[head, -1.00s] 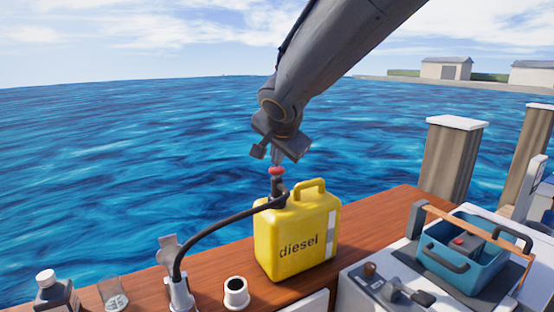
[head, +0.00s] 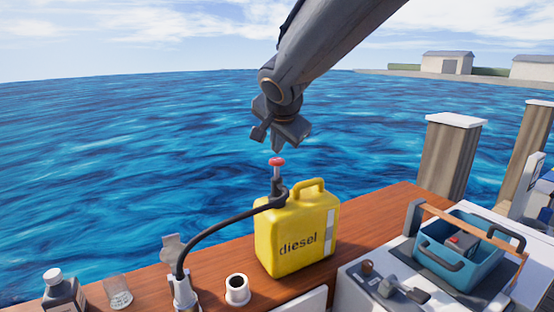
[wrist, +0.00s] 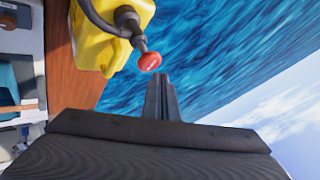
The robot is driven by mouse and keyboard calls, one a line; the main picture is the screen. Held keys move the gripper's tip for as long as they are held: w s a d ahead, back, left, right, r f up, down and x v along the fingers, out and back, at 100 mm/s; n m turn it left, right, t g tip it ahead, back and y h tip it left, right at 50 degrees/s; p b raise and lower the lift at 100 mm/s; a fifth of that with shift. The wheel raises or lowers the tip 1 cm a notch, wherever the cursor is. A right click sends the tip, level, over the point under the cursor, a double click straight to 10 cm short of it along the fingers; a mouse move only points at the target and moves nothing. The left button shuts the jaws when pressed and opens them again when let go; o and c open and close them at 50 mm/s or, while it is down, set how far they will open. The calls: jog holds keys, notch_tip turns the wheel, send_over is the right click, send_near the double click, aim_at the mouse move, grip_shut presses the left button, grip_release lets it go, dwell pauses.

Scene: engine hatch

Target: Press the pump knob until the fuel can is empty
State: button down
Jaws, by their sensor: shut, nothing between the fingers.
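The yellow fuel can (head: 297,235) marked "diesel" stands upright on the wooden ledge; it also shows in the wrist view (wrist: 92,45). A pump with a red knob (head: 277,162) rises from its top, and the knob stands up on its stem. A black hose (head: 215,231) runs from the pump to a filler with a raised cap (head: 181,290). My gripper (head: 277,150) is shut and empty, its fingertips just above the knob. In the wrist view the closed fingers (wrist: 157,82) point at the knob (wrist: 150,62) with a small gap. The fuel level inside the can is not visible.
A dark bottle (head: 62,292), a clear cup (head: 117,291) and a white cup-like fitting (head: 237,290) are at the ledge's left. A blue toolbox (head: 455,262) sits right on a white surface beside a control lever (head: 400,290). Water lies behind.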

aim_at(277, 161)
jog(key=shift+r+p, duration=1.65)
jog(key=shift+r, duration=0.9)
jog(key=shift+f, duration=0.1)
jog(key=s+d+f+n+g+h, duration=0.1)
jog(key=s+d+f, duration=0.1)
jog(key=d+f, duration=0.25)
jog(key=s+d+f+n+g, duration=0.1)
jog(key=s+d+f, duration=0.2)
jog(key=d+f, duration=0.15)
jog(key=s+d+f+n+g, duration=0.2)
jog(key=s+d+f, duration=0.4)
jog(key=s, duration=0.5)
jog(key=s+d+f+n+g, duration=0.3)
jog(key=s+d+f, duration=0.4)
jog(key=s+f, duration=0.4)
jog(key=shift+s+f+n+g, duration=0.3)
jog(key=shift+s+g, duration=0.05)
jog(key=shift+g, duration=0.45)
